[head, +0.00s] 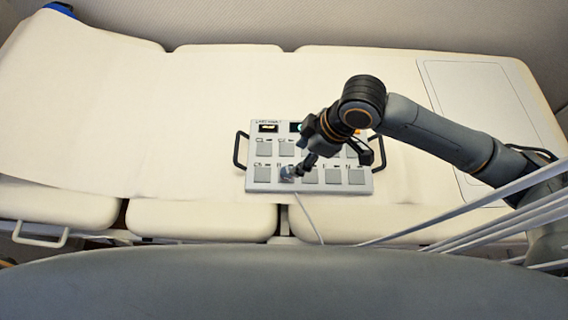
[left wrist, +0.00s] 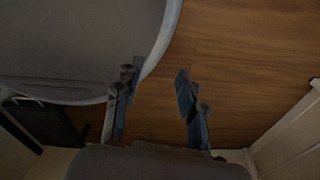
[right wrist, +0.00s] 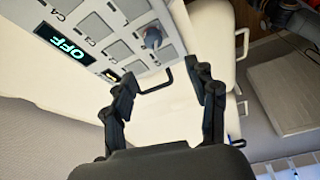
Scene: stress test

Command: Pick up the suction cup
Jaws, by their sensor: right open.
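The suction cup looks to be the small grey-blue piece (right wrist: 152,38) on one of the grey squares of the panel in the right wrist view. In the head view it seems to be the small grey piece (head: 287,172) at the panel's front left, with a thin cable running toward the front. My right gripper (head: 336,163) is over the panel, open and empty. In the right wrist view its spread fingers (right wrist: 167,82) are apart from the cup, which lies beyond them. My left gripper (left wrist: 156,76) is open and empty above the wooden floor.
The white panel (head: 249,185) has several grey squares, a display reading OFF and dark side handles. It lies on a cream padded bed (head: 90,110). A flat rectangular pad (head: 480,95) lies at the bed's right. The bed left of the panel is clear.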

